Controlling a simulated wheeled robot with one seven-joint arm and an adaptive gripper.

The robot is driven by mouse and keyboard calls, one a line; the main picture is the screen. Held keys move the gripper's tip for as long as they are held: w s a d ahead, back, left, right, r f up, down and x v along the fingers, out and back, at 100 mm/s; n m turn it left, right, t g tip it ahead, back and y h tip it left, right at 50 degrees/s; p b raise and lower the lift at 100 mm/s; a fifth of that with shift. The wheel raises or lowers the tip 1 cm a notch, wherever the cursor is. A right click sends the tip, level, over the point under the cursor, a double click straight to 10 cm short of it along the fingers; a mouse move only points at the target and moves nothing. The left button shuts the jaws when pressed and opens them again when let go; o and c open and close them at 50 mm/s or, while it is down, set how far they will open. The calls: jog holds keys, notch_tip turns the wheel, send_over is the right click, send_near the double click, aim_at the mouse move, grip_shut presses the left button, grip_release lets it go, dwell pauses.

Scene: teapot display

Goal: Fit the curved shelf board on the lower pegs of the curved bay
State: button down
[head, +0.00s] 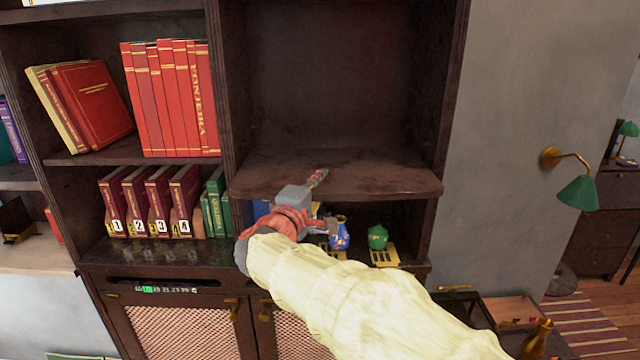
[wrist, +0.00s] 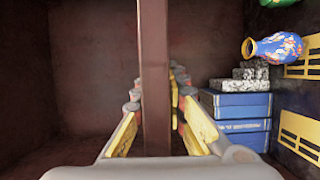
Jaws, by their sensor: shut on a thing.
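The dark brown curved shelf board (head: 385,178) lies roughly level across the curved bay (head: 340,75), its rounded front edge toward me. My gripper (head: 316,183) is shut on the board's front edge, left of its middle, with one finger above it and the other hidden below. In the wrist view the board (wrist: 154,60) shows edge-on as an upright brown bar between my gripper's yellow-sided fingers (wrist: 155,100). The board's ends look close to the bay's side walls. The lower pegs under it are hidden, so I cannot tell whether it rests on them.
Below the board stand a blue patterned vase (head: 340,236), a green teapot (head: 377,237) and blue boxes (wrist: 236,105), close to my lower finger. Red books (head: 172,95) fill the shelf at left. A green wall lamp (head: 578,192) is at right. The bay above the board is empty.

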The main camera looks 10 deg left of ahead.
aim_at(320, 163)
jog(key=shift+w+a+r, duration=0.1)
jog(key=shift+w+a, duration=0.25)
jog(key=shift+w, duration=1.05)
jog(key=shift+w+a+r, duration=0.1)
jog(key=shift+w+a, duration=0.2)
jog(key=shift+w, duration=1.15)
jog(key=shift+w+a, duration=0.35)
jog(key=shift+w, duration=1.05)
jog(key=c, duration=1.8)
grip_release()
jog(key=shift+o, duration=0.3)
jog(key=shift+f, duration=0.1)
jog(key=shift+f, duration=0.3)
jog(key=s, duration=0.4)
jog(key=s+a, duration=0.1)
jog(key=s, duration=0.7)
jog(key=shift+a+r, duration=0.1)
jog(key=shift+a, duration=0.2)
jog(key=shift+w, duration=0.1)
